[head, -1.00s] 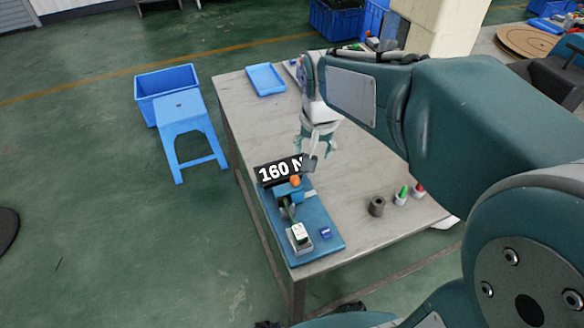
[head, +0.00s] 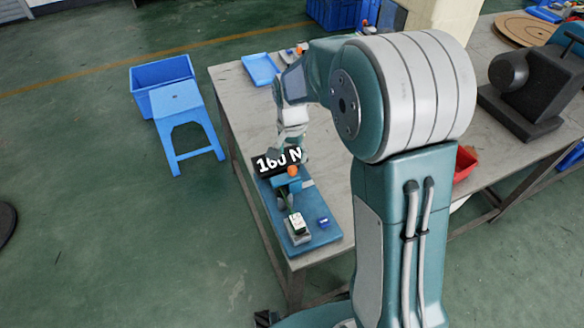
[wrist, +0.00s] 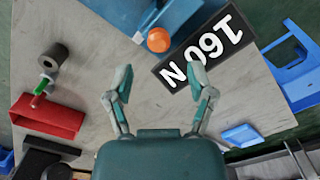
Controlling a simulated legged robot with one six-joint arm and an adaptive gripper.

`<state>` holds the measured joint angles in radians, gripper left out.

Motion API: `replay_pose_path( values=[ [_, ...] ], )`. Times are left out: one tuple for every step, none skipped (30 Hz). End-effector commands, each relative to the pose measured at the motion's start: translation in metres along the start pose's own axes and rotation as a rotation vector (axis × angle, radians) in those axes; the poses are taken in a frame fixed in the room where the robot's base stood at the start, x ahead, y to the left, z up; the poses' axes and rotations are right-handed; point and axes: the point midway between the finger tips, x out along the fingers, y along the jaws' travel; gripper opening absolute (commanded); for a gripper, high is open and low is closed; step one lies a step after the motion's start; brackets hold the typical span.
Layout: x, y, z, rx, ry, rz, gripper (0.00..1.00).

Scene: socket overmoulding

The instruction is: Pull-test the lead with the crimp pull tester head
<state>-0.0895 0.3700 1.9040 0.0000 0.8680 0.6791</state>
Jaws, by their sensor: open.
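The pull tester stands on a blue base plate (head: 322,239) at the table's near left corner. A white block (head: 297,225) and a small blue block (head: 323,222) sit on the plate's near end. My gripper (wrist: 160,80) is open and empty. In the wrist view its fingers are spread below the orange knob (wrist: 158,40) and the display (wrist: 205,52); the right fingertip overlaps the display's lower edge. I cannot clearly make out the lead.
The wrist view shows a red bin (wrist: 45,115), a grey cylinder (wrist: 55,55) and a green-tipped peg (wrist: 42,85) at left. A blue tray (head: 261,70) lies at the table's far left. A blue stool (head: 180,110) stands left of the table.

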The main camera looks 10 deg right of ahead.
Motion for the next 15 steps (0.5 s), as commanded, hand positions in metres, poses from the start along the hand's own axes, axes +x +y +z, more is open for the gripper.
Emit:
replay_pose_path(
  values=[
    [0.011, 0.001, 0.001, 0.0, -0.005, 0.004, 0.7],
    [0.016, 0.001, 0.001, 0.0, -0.003, 0.003, 0.7],
    [0.023, 0.001, 0.001, 0.0, -0.003, 0.003, 0.7],
    [0.029, 0.001, 0.001, 0.0, -0.003, 0.002, 0.7],
    [0.034, 0.001, 0.001, 0.0, -0.003, 0.003, 0.7],
    [0.04, 0.001, 0.001, 0.0, -0.002, 0.002, 0.7],
    [0.044, 0.001, 0.001, 0.0, -0.003, 0.003, 0.7],
    [0.048, 0.001, 0.001, 0.0, -0.003, 0.002, 0.7],
    [0.052, 0.001, 0.001, 0.0, -0.001, 0.001, 0.7],
    [0.054, 0.001, 0.001, 0.0, -0.001, 0.001, 0.7],
    [0.057, 0.001, 0.001, -0.001, -0.001, 0.001, 0.7],
    [0.059, 0.001, 0.001, -0.001, -0.001, 0.001, 0.7],
    [0.06, 0.0, 0.001, -0.001, 0.0, 0.0, 0.7],
    [0.061, 0.0, 0.0, -0.001, 0.0, 0.0, 0.7],
    [0.062, 0.0, 0.0, -0.001, 0.001, -0.001, 0.7]
  ],
)
